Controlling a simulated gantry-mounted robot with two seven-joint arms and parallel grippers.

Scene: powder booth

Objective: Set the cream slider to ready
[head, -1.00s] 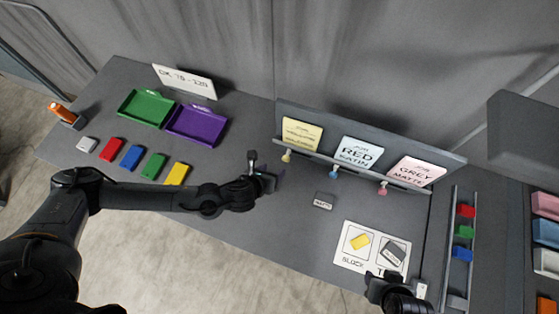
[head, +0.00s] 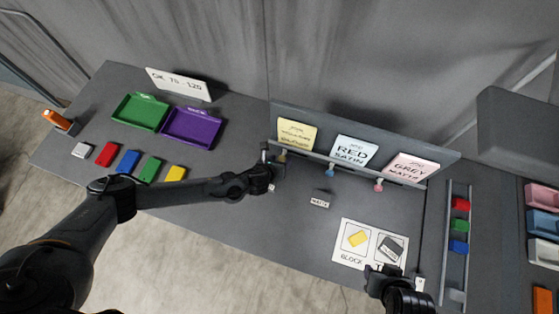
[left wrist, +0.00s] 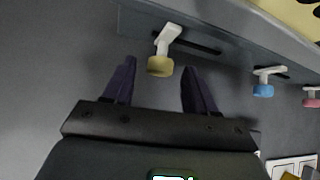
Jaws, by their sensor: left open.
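The cream slider knob (left wrist: 160,66) sits on a pale stem in a dark slot on the upright board, at the left end of the slot as seen in the left wrist view. In the head view the cream slider (head: 282,157) is under the yellow card, partly hidden by my gripper. My left gripper (head: 270,156) is open at the board. In the left wrist view its two dark fingers (left wrist: 158,82) stand on either side of the cream knob, with visible gaps and nothing gripped. My right gripper (head: 384,272) is by the white mat; its jaws are unclear.
Blue (head: 329,172) and pink (head: 379,185) sliders stand to the right on the same board (head: 445,160). A small labelled block (head: 320,200) lies in front. A white mat (head: 345,258) with two blocks lies at front right. Green (head: 140,111) and purple (head: 193,127) trays are left.

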